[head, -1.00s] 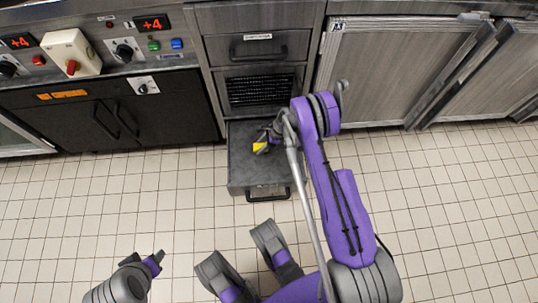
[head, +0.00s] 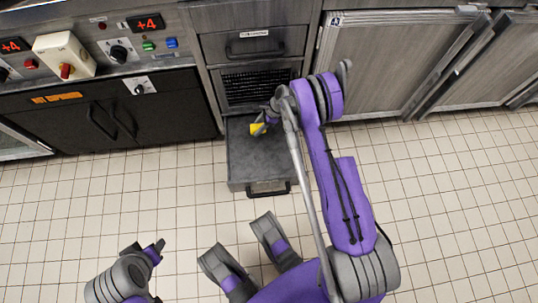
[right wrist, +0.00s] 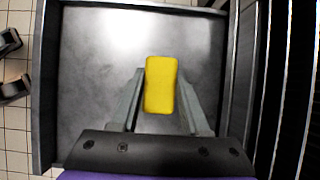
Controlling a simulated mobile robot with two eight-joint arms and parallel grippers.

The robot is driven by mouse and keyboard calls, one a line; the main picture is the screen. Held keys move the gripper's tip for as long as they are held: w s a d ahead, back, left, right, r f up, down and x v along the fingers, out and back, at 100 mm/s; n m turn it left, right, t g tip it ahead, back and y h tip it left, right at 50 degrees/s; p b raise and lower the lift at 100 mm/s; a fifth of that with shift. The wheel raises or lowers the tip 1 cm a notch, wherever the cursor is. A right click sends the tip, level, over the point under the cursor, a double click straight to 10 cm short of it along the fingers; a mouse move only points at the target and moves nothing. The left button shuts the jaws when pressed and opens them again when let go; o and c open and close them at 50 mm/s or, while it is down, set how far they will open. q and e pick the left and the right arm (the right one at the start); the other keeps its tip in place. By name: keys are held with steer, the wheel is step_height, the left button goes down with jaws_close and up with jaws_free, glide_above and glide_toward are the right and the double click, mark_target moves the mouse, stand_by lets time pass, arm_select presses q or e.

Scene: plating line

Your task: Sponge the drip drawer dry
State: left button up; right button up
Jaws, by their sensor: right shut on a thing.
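The drip drawer (head: 243,172) is a dark grey metal tray, pulled out from the cabinet below a vent grille. The yellow sponge (head: 257,129) is inside it, towards the back. My right gripper (head: 264,124) is shut on the sponge, which also shows between its fingers in the right wrist view (right wrist: 160,85). The drawer floor (right wrist: 95,60) looks grey and smooth with a bright sheen; I cannot tell if it is wet. Whether the sponge touches the floor is unclear. My left gripper (head: 156,250) is low at the left, away from the drawer; its jaw opening is unclear.
A closed drawer (head: 270,42) and the grille (head: 255,86) are above the drip drawer. A black cabinet (head: 110,118) stands left, with a control panel on top. Steel doors (head: 390,65) are at the right. The tiled floor (head: 460,200) in front is clear.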

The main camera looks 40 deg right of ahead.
steer(key=shift+r+p, duration=0.45)
steer(key=shift+r, duration=0.85)
